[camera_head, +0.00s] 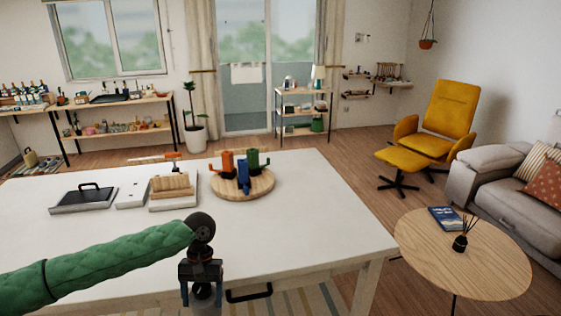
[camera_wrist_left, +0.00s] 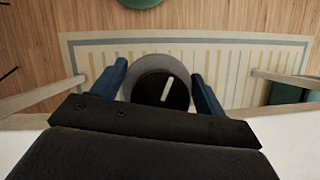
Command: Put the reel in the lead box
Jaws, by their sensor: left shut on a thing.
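My left gripper (camera_head: 200,287) hangs at the table's front edge, near a black drawer handle. In the left wrist view its blue fingers (camera_wrist_left: 160,84) are shut on a round grey and black thing with a pale bar on its face, which looks like the reel (camera_wrist_left: 180,97). The reel also shows low between the fingers in the head view (camera_head: 204,305), partly hidden by them. I cannot make out for certain which thing is the lead box. My right gripper is not in view.
The white table (camera_head: 310,215) holds a black tray with a handle (camera_head: 84,199), a white box (camera_head: 131,195), a wooden block on a pale base (camera_head: 171,187) and a round board (camera_head: 257,189) with orange, blue and green pieces. Its front right is clear. A striped rug (camera_wrist_left: 240,65) lies beyond the edge.

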